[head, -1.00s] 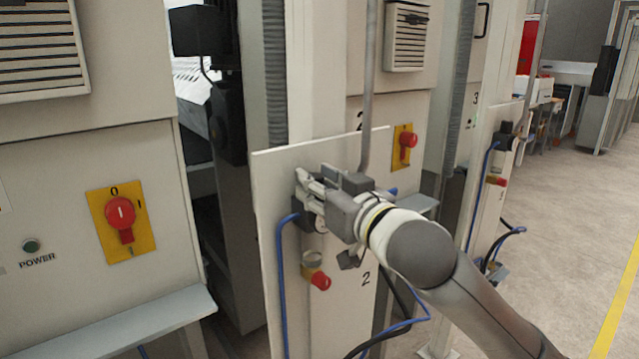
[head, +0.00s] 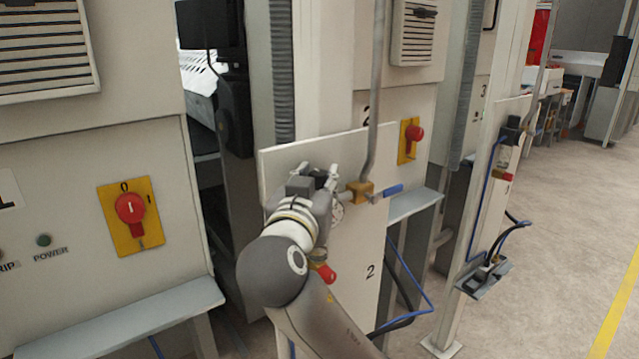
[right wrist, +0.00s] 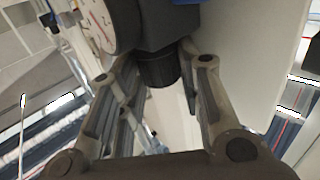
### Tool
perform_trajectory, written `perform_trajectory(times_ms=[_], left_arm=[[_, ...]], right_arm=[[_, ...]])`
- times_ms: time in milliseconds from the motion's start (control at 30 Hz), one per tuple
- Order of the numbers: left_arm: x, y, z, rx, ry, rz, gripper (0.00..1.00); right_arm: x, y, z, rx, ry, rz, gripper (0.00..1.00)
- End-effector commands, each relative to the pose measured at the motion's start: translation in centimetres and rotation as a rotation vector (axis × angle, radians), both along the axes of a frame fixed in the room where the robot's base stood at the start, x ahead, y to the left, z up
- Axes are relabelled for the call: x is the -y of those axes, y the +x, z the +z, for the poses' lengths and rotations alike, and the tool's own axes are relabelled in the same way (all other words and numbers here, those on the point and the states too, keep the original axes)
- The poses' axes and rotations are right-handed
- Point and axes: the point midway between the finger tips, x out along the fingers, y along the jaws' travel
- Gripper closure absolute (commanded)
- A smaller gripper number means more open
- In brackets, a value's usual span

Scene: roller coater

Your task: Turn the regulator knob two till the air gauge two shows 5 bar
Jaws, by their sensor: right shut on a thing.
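The regulator knob two (right wrist: 160,70) is a black ribbed cylinder under a dark regulator body in the right wrist view. My right gripper (right wrist: 160,85) has its two fingers on either side of it and is shut on it. In the head view my right gripper (head: 320,174) is at the upper part of the white panel marked 2 and hides most of the regulator. Air gauge two (right wrist: 102,22) is a white round dial beside the regulator, cut by the top edge; its reading cannot be made out. In the head view the gauge (head: 337,210) shows only partly beside my gripper. My left gripper is not in view.
A red knob (head: 326,272) is below. A grey ledge (head: 415,205) and blue hose (head: 415,285) are to the right.

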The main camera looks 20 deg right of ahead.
Motion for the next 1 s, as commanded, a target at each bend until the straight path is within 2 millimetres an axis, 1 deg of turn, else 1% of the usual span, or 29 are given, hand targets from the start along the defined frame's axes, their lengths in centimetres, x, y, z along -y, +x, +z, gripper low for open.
perform_trajectory(times_ms=[300, 867, 900, 1000], left_arm=[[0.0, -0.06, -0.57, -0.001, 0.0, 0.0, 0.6], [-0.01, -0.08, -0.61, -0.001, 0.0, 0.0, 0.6], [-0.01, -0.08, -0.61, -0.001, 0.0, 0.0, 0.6], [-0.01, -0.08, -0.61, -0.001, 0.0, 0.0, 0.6]], right_arm=[[-0.28, 0.18, -0.08, -0.001, -0.002, -0.128, 0.91], [-0.22, 0.22, 0.01, 0.0, -0.002, -0.157, 0.91], [-0.22, 0.22, 0.01, 0.001, -0.003, -0.157, 0.63], [-0.22, 0.22, 0.01, 0.001, -0.002, -0.157, 0.5]])
